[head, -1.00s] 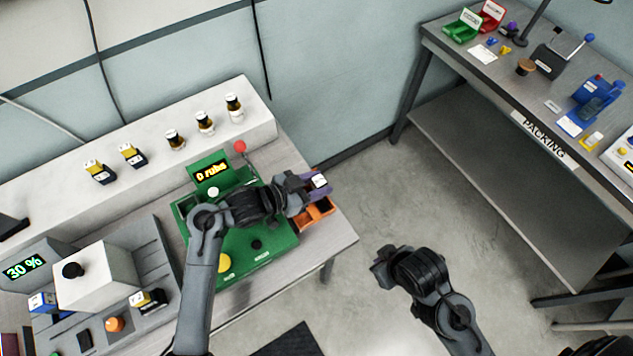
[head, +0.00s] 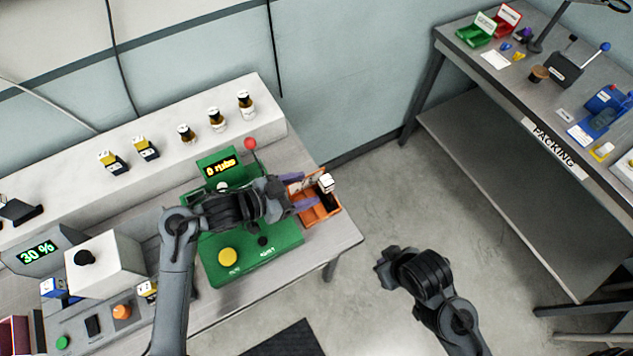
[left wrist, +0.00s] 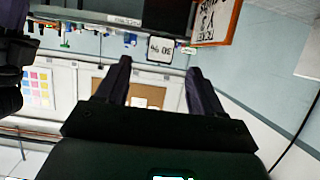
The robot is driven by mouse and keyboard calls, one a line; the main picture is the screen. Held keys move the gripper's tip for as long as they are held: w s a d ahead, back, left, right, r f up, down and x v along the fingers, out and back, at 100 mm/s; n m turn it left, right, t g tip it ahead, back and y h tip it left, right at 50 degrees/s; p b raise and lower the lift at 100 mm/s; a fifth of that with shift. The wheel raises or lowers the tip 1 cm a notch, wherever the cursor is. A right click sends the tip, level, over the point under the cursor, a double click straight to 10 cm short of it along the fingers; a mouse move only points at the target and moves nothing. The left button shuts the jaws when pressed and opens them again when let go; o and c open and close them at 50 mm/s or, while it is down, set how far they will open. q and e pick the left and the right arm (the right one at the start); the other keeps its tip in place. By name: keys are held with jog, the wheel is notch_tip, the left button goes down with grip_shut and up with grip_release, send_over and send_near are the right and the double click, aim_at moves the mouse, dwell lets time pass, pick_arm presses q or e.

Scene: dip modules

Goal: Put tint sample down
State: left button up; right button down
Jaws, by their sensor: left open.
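The tint sample looks to be the small white-topped item (head: 326,183) at the orange bin (head: 331,212), near its back right; I cannot tell whether it rests in the bin or on its rim. My left gripper (head: 311,192) is just left of it over the bin, with its purple fingers spread. In the left wrist view the fingers (left wrist: 157,85) stand apart with nothing between them. An orange-framed labelled piece (left wrist: 216,20) shows at the top there. My right gripper (head: 384,270) hangs over the floor; its jaws are unclear.
A green machine (head: 258,262) with a yellow button stands left of the bin, partly behind my left arm. Several bottles and small boxes line the white ledge (head: 270,120). A packing table (head: 480,85) stands at the right. Open floor lies between.

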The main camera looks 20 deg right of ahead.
pick_arm(q)
jog(key=shift+v, duration=2.6)
